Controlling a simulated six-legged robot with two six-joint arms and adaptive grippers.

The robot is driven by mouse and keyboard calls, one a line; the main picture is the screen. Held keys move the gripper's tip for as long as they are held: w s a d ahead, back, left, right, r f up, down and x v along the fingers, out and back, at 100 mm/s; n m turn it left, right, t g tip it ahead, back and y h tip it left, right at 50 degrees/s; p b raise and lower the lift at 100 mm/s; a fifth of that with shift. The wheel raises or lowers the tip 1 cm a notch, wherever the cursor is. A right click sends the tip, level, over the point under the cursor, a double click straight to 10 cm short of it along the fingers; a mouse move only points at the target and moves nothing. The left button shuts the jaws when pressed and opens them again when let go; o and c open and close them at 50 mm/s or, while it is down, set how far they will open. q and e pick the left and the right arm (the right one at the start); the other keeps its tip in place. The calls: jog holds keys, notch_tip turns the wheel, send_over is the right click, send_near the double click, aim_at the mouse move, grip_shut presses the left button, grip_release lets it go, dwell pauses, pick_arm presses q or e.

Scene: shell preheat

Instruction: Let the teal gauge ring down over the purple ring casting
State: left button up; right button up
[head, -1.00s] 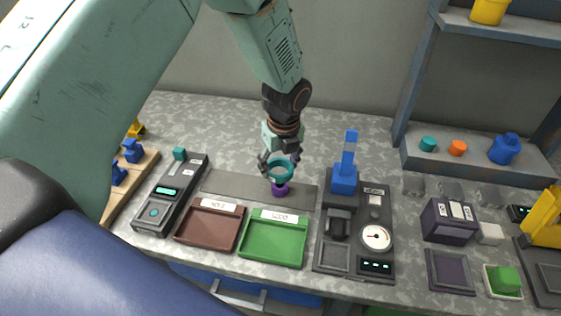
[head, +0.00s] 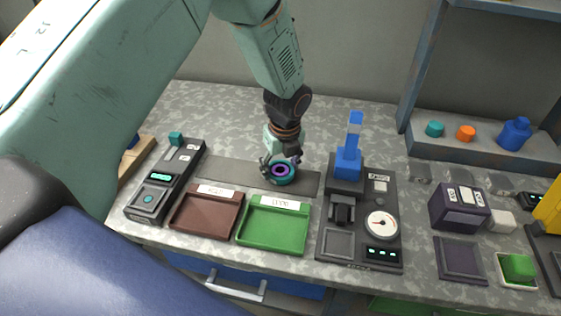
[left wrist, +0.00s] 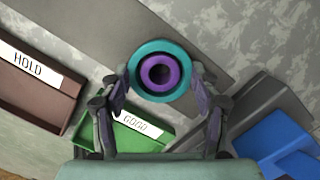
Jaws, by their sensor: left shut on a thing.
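The teal gauge ring (head: 281,181) is at my left gripper's fingertips, low over the dark grey mat. My left gripper (head: 280,168) comes down from above and is shut on the ring. The purple ring casting (head: 280,170) shows inside the teal ring. In the left wrist view the teal ring (left wrist: 138,86) surrounds the purple casting (left wrist: 176,71), with a finger at each side. The casting looks roughly centred in it. I cannot tell whether the teal ring touches the mat. My right gripper is not in view.
A brown HOLD tray (head: 184,232) and a green GOOD tray (head: 249,241) stand in front of the mat (head: 224,175). A black device with a teal display (head: 148,205) is at left. A blue-handled press with a dial (head: 333,250) stands close at right.

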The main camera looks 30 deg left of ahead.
pick_arm(q)
jog(key=shift+f, duration=0.35)
jog(key=shift+w+f, duration=0.15)
jog(key=shift+p, duration=0.35)
dwell(0.3)
jog(key=shift+s, duration=0.2)
jog(key=o, duration=1.3)
